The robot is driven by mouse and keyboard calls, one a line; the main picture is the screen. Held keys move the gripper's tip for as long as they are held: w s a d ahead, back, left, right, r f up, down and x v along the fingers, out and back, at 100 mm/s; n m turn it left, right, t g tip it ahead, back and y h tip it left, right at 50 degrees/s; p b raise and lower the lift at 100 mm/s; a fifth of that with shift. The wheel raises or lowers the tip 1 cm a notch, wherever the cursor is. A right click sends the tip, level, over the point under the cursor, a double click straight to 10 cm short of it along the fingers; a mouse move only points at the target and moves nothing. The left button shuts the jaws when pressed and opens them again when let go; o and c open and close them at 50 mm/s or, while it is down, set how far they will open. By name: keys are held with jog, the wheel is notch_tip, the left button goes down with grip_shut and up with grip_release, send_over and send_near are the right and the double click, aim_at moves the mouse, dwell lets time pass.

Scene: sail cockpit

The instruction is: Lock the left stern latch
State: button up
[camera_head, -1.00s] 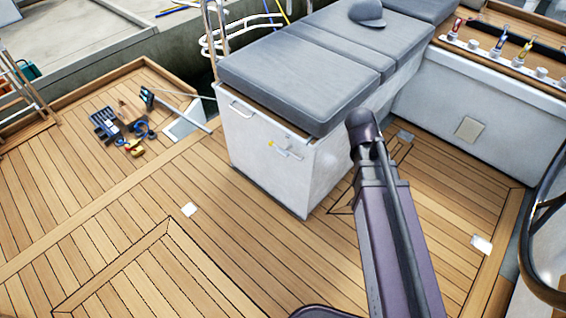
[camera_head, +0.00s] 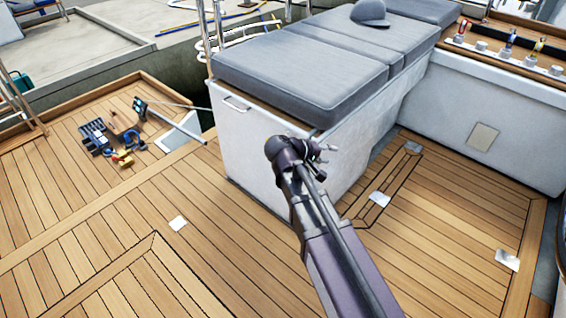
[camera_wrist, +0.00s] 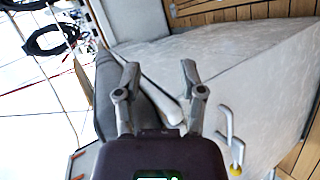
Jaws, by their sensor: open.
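My gripper (camera_wrist: 160,70) is open, its two fingers apart with nothing held. In the head view my gripper (camera_head: 318,151) is beside the front upper edge of the white locker (camera_head: 245,150). In the wrist view a white latch handle (camera_wrist: 228,124) with a yellow part sits on the white locker face, to the right of the right finger and apart from it. In the head view my arm hides that latch. A pale bar handle (camera_head: 236,102) shows on the locker's upper left. I cannot tell which of the two is the left stern latch.
Grey cushions (camera_head: 300,75) cover the locker, with a cap (camera_head: 369,13) at the far end. Tools (camera_head: 94,137) lie on the deck at the left.

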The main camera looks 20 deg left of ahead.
jog(key=s+a+f+n+t+b, duration=0.1)
jog(key=s+a+f+t+b, duration=0.1)
jog(key=a+b, duration=0.3)
jog(key=s+a+f+n+t+y+b, duration=0.1)
jog(key=s+a+f+n+t+b, duration=0.1)
jog(key=a+b, duration=0.4)
jog(key=s+a+f+n+t+b, duration=0.2)
jog(key=a+f+b, duration=0.3)
jog(key=a, duration=0.6)
jog(key=shift+f+t+y+b, duration=0.25)
jog(key=shift+t+b, duration=0.25)
jog(key=shift+t, duration=0.3)
jog(key=shift+w, duration=0.15)
jog(key=x, duration=1.3)
jog(key=shift+w+d, duration=0.15)
jog(key=shift+w, duration=0.1)
jog(key=shift+c, duration=0.2)
